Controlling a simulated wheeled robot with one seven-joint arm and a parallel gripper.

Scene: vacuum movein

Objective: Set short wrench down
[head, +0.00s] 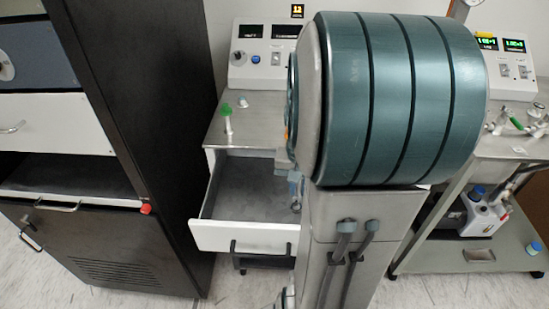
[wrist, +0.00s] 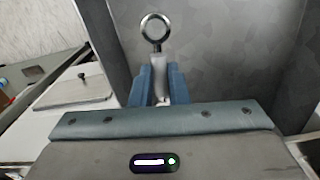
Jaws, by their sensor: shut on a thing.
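My gripper (wrist: 159,72) shows in the wrist view with its two blue fingers shut on the short wrench (wrist: 157,62). The wrench is silver-grey, and its round ring end (wrist: 143,27) sticks out beyond the fingertips. Behind it is a mottled grey surface that looks like the drawer floor; the gap to it cannot be told. In the head view an open drawer (head: 240,237) with a white front and grey inside stands left of my arm.
A dark cabinet (head: 140,90) rises close on the left. A cart (head: 460,262) with equipment stands at right. The visible drawer floor looks empty.

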